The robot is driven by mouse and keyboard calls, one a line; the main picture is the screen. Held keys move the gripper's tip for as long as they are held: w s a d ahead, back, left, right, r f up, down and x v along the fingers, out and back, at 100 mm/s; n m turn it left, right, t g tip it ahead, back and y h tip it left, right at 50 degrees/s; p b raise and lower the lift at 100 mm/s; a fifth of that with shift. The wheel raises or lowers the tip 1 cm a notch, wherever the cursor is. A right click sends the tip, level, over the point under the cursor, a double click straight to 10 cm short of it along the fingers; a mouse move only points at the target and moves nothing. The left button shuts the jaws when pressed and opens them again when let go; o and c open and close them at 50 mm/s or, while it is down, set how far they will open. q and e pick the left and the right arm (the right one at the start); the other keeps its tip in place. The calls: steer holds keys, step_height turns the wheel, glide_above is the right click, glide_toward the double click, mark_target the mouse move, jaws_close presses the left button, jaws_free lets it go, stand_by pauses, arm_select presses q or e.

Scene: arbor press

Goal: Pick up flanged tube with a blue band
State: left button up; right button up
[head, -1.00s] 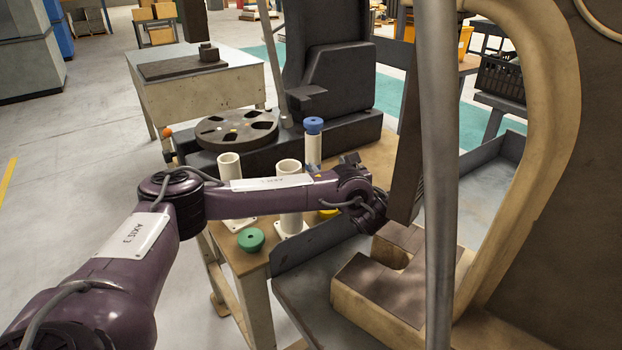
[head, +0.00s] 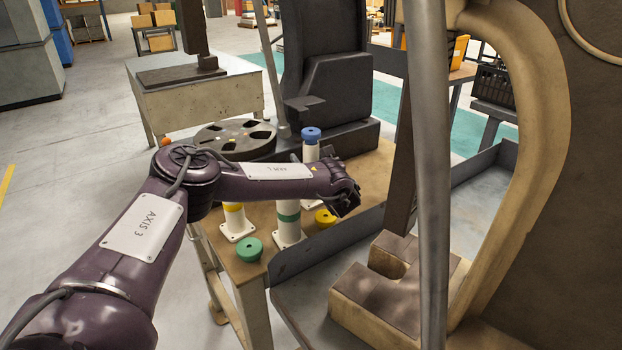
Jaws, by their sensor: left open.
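The tube with a blue piece on top (head: 311,134) stands upright at the back of the wooden table. A white flanged tube with a yellow band (head: 236,221) and one with a green band (head: 288,224) stand nearer, partly behind my arm. My left gripper (head: 346,204) is open, in front and to the right of the blue-topped tube, apart from it in the picture. My right gripper is out of view.
A green ring (head: 249,246) and a yellow ring (head: 325,217) lie on the wooden table (head: 376,165). A black slotted disc (head: 234,136) lies behind my arm. The press's tan frame (head: 545,150) and a grey post (head: 432,200) block the right side.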

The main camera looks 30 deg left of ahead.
arm_select(q)
steer(key=shift+w+a, duration=0.4)
steer(key=shift+a, duration=0.15)
jaws_close()
